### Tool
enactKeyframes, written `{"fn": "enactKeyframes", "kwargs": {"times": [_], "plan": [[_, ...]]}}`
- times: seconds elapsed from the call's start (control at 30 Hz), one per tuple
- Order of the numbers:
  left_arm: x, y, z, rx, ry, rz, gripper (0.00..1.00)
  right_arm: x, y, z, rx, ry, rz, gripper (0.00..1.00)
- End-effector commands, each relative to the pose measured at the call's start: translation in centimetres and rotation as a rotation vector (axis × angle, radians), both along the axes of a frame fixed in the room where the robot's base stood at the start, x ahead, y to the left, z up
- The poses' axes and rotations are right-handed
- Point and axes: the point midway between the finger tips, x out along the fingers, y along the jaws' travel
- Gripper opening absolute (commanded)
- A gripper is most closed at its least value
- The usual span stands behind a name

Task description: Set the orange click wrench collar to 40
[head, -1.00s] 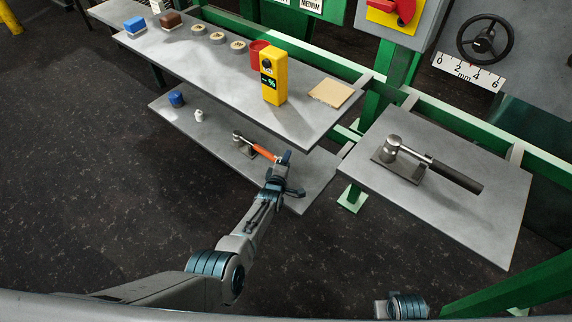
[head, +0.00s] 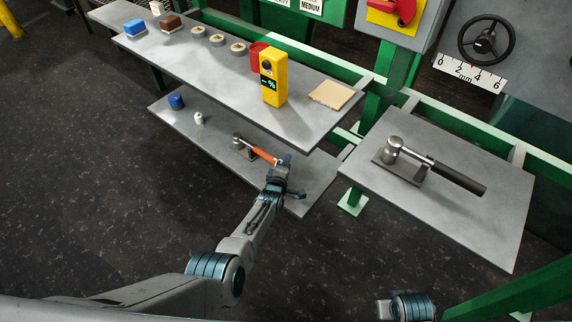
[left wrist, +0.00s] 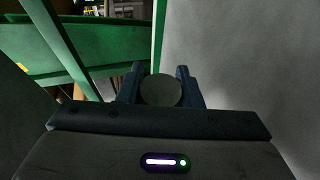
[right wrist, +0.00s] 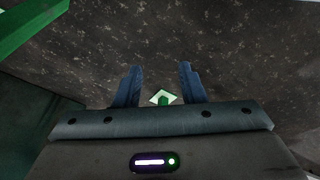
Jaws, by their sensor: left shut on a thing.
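The orange click wrench (head: 262,155) lies on the lower shelf, its metal head in a dark holder (head: 243,147) and its orange handle pointing right toward the front edge. My left gripper (head: 281,166) is at the handle's free end and is shut on it. In the left wrist view the round end of the wrench (left wrist: 160,90) sits between the two fingers. The collar's scale marks cannot be read in any view. My right gripper (right wrist: 160,85) is open and empty above the dark floor; in the head view only part of my right arm shows at the bottom.
A second wrench with a black handle (head: 458,175) rests on the right-hand table (head: 485,225). The upper shelf (head: 200,72) holds a yellow meter (head: 272,80), a red cup and a tan pad (head: 331,94). A blue item (head: 176,101) and a small white one (head: 198,118) stand on the lower shelf.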

Motion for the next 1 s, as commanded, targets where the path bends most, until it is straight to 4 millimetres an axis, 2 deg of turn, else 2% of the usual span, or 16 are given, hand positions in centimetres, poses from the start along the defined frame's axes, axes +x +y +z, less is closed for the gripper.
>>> {"fn": "enactKeyframes", "kwargs": {"times": [0.1, 0.3, 0.63, 0.67, 0.77, 1.0], "plan": [[0.0, 0.0, -0.3, -0.022, -0.033, 0.001, 0.09, 0.6, 0.2, 2.2, 0.000, -0.025, 0.004, 0.36], [0.0, 0.0, 0.0, -0.061, -0.085, -0.001, 0.09, 0.9, 0.4, 4.7, -0.002, -0.040, 0.008, 0.36], [0.0, 0.0, 0.2, -0.068, -0.094, -0.001, 0.09, 0.9, 0.5, 5.1, -0.002, -0.041, 0.009, 0.36], [0.0, 0.0, 0.2, -0.068, -0.094, -0.001, 0.34, 0.9, 0.5, 5.1, -0.002, -0.041, 0.009, 0.36], [0.0, 0.0, 0.2, -0.067, -0.093, 0.000, 0.54, 0.9, 0.5, 5.1, -0.002, -0.041, 0.009, 0.36], [0.0, 0.0, 0.2, -0.067, -0.093, 0.000, 0.54, 0.9, 0.5, 5.1, -0.002, -0.041, 0.008, 0.36]]}}
